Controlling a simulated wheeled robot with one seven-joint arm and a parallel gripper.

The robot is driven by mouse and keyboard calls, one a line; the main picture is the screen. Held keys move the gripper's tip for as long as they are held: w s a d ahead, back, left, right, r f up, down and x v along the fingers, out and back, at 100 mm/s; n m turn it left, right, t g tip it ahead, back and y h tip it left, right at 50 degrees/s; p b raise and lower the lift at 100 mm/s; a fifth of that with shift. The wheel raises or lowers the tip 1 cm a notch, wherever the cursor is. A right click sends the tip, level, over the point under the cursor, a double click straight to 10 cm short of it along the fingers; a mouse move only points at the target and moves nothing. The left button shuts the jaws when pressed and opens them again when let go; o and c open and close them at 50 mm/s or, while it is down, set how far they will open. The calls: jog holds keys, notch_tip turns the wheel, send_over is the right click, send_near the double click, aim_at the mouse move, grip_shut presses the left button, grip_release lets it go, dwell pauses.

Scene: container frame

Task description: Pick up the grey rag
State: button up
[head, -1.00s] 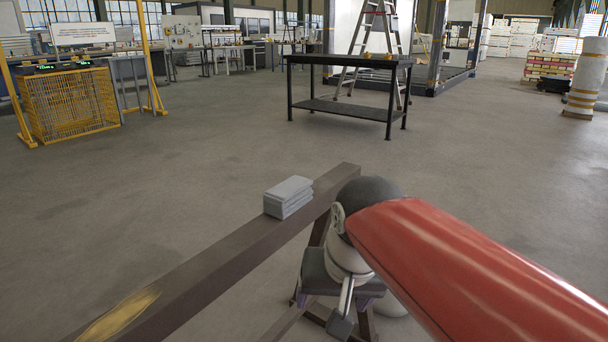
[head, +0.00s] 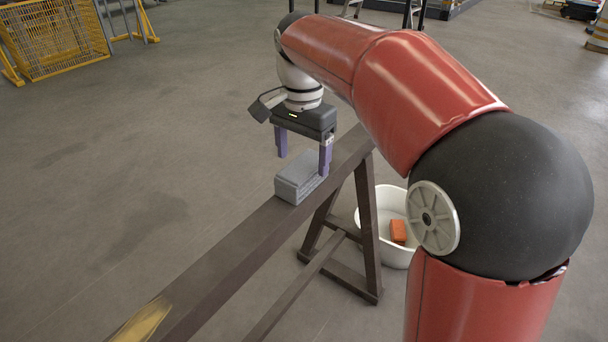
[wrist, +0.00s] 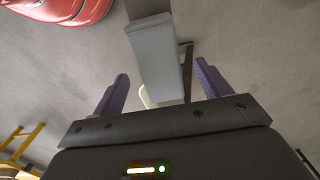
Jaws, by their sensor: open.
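The grey rag (head: 301,177) is a folded, block-like stack lying on top of a dark beam (head: 240,236). My gripper (head: 303,162) is open above the rag, pointing down, with its two purple fingers apart. In the head view the right finger overlaps the rag's far right end and the left finger hangs to its left. In the wrist view the rag (wrist: 157,62) lies ahead between the lines of the two fingers (wrist: 163,88), with nothing between the fingertips. Whether a finger touches the rag cannot be told.
The beam rests on a trestle leg (head: 368,230). A white tub (head: 395,258) with an orange block (head: 398,231) stands on the floor right of the trestle. A yellow mesh cage (head: 55,38) is at the far left. The floor left of the beam is clear.

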aim_at(303, 165)
notch_tip(303, 165, down, 4)
jog(key=shift+r, duration=0.2)
jog(key=shift+c, duration=0.2)
jog(key=c, duration=1)
jog(key=shift+r, duration=0.15)
jog(key=shift+c, duration=0.2)
notch_tip(303, 165, up, 20)
jog(key=p, duration=0.5)
